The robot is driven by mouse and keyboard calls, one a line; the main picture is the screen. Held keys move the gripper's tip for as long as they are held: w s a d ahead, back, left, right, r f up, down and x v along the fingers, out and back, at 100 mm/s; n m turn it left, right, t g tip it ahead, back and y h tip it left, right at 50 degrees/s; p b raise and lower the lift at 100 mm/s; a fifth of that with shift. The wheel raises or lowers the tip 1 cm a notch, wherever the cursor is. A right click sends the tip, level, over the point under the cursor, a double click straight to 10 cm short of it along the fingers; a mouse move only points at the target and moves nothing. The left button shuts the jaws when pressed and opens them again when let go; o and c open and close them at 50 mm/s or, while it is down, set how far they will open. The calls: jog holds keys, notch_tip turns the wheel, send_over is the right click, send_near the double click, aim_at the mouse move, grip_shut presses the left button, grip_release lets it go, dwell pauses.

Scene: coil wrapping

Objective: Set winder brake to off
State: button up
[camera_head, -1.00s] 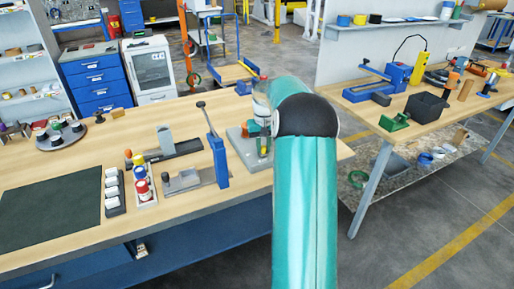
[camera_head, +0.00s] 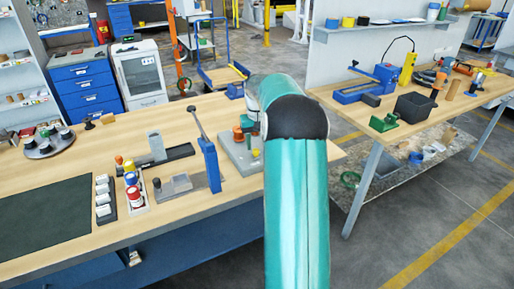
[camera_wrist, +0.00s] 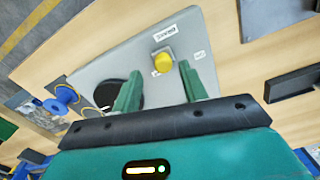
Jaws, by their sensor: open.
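The winder's grey base plate (camera_wrist: 85,75) lies beneath my gripper in the wrist view. A yellow knob (camera_wrist: 163,70) on a small pale mount stands on it, beside white labels whose text is too small to read surely. I cannot tell which setting the knob is at. My gripper (camera_wrist: 161,82) is open, its two green fingers appearing on either side of the knob; whether they touch it is unclear. A black round part shows behind the left finger.
A blue upright lever stand (camera_head: 210,165) stands left of the winder on the wooden bench (camera_head: 160,215). In the wrist view, a blue spool (camera_wrist: 66,93) is at the left.

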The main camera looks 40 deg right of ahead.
aim_at(256, 149)
notch_tip(256, 149, up, 11)
dwell(0.7)
jog(key=s+a+r+n+t, duration=0.1)
jog(key=s+a+r, duration=0.15)
jog(key=a, duration=0.55)
jog(key=s+a+r+n+t+h, duration=0.1)
jog(key=s+a+r, duration=0.15)
jog(key=a, duration=0.55)
jog(key=s+a+r+n, duration=0.1)
jog(key=a+r, duration=0.2)
jog(key=a, duration=0.6)
jog(key=s+a+f+n+t, duration=0.1)
jog(key=s+a+f, duration=0.1)
jog(key=s+a, duration=0.3)
jog(key=s+a+f+t, duration=0.1)
jog(key=s+a+f, duration=0.2)
jog(key=s+a, duration=0.2)
jog(key=s+a+f+n+t+y, duration=0.1)
jog(key=s+a+f, duration=0.1)
jog(key=s+a, duration=0.3)
jog(key=s, duration=0.2)
jog(key=shift+s+f+n+t, duration=0.25)
jog(key=shift+s+n+t, duration=0.05)
jog(key=shift+s, duration=0.1)
